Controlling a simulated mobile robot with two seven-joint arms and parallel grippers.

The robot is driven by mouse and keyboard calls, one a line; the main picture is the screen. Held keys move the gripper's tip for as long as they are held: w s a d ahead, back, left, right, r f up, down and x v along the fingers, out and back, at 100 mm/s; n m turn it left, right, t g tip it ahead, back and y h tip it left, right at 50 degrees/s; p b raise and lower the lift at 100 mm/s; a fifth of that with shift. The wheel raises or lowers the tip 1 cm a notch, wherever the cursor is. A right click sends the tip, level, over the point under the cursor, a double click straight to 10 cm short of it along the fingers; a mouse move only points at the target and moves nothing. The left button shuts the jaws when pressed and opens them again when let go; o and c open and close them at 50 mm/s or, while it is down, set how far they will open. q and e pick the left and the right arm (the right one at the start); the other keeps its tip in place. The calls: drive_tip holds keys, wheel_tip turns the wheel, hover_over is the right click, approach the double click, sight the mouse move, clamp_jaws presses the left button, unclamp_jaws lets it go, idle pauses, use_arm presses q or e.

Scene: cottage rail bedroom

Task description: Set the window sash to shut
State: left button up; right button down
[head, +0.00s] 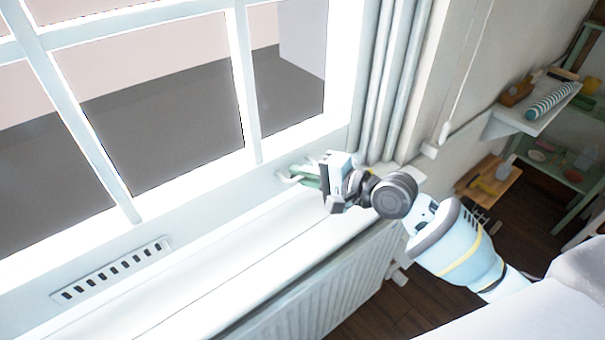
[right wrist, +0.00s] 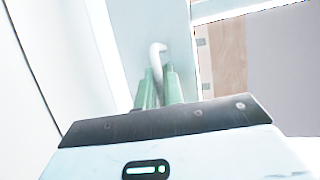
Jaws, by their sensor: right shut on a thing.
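The window sash (head: 205,185) is a white frame with several panes, seen in the head view from the left to the middle. Its lower rail runs just above the white sill. A small white hooked handle (head: 288,179) sits on the lower rail near the right end; it also shows in the right wrist view (right wrist: 157,52). My right gripper (head: 303,176) is at this handle, and its green fingers (right wrist: 159,88) are shut on it. Whether the sash sits fully down in its frame is hard to tell. My left gripper is not in view.
A white sill (head: 190,285) lies below the sash, with a radiator (head: 315,285) under it. A slotted vent plate (head: 112,270) is at the lower left. Shelves (head: 535,108) with small objects stand at the right. A cord (head: 462,75) hangs on the wall beside the window.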

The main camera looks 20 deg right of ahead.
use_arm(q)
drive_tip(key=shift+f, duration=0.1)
use_arm(e)
drive_tip(key=shift+f, duration=0.1)
